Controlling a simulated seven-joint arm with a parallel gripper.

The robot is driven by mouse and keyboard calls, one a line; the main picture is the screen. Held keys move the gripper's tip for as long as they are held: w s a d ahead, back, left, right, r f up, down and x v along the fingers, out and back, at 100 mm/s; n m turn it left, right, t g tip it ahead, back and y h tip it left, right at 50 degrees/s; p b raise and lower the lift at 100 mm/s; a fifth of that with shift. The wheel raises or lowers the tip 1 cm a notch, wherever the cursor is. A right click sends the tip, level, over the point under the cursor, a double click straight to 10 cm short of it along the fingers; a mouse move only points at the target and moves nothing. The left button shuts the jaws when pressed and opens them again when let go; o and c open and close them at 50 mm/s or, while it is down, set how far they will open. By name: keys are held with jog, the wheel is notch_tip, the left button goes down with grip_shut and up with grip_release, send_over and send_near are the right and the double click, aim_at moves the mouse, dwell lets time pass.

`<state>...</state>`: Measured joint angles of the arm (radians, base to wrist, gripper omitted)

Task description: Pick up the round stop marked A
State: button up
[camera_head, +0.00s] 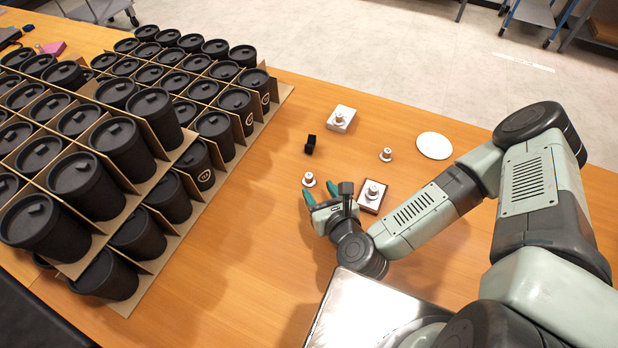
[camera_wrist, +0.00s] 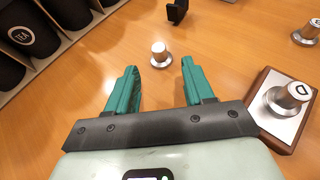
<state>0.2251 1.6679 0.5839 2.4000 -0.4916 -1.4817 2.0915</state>
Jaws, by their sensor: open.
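A small round metal stop with a pale cap (camera_head: 309,180) stands upright on the table just beyond my gripper. It also shows in the wrist view (camera_wrist: 159,52), ahead of and between the fingertips, with no legible letter. My gripper (camera_head: 321,192) is open and empty, with its teal fingers (camera_wrist: 160,70) apart and not touching the stop. Another stop (camera_wrist: 297,90) sits on a metal plate over a wooden base (camera_wrist: 262,88); its cap letter looks like D. A further stop (camera_head: 386,154) stands on the table to the right. I cannot read an A on any stop.
A stop on a white block (camera_head: 340,119) stands farther back. A small black holder (camera_head: 310,145) stands behind the nearest stop. A white disc (camera_head: 434,146) lies at the right. Cardboard trays of black cups (camera_head: 125,150) fill the left. Bare table lies between cups and stops.

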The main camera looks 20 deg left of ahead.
aim_at(310, 178)
jog(key=x, duration=0.7)
jog(key=shift+w+a, duration=0.3)
grip_shut()
